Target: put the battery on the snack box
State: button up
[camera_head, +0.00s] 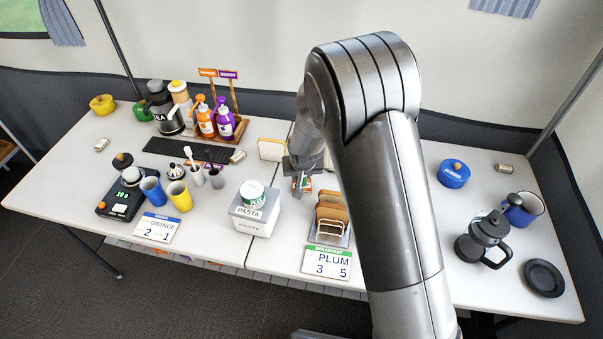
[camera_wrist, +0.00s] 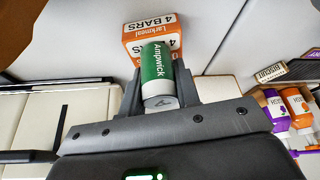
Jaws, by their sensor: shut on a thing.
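My gripper (camera_wrist: 160,98) is shut on the battery (camera_wrist: 156,75), a green and white cylinder labelled "Ampwick". The snack box (camera_wrist: 152,37), orange and white with "Larkmeal 4 BARS" on it, shows just beyond the battery in the wrist view. Whether the battery touches the box I cannot tell. In the head view my gripper (camera_head: 302,168) is low over the middle of the table, and the snack box (camera_head: 301,184) shows right under it. The battery is hidden there.
A toast rack (camera_head: 331,226) with bread stands to the right, close to the gripper. My arm hides part of the right table.

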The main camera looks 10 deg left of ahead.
jog(key=o, duration=1)
jog(key=shift+o, duration=0.2)
jog(key=v, duration=1.2)
jog(key=shift+r, duration=0.15)
jog(key=s+d+r+m, duration=0.1)
jog(key=s+d+r, duration=0.3)
jog(key=d+r, duration=0.4)
jog(key=s+d+r+m, duration=0.1)
jog(key=s+d+r, duration=0.4)
jog(key=d+r, duration=0.3)
jog(key=s+d+r+m+t+h, duration=0.1)
jog(key=s+d+r, duration=0.2)
jog(key=s+d, duration=0.7)
jog(key=shift+s+d+m, duration=0.3)
jog(key=shift+s+d, duration=0.1)
jog(key=shift+s, duration=1.8)
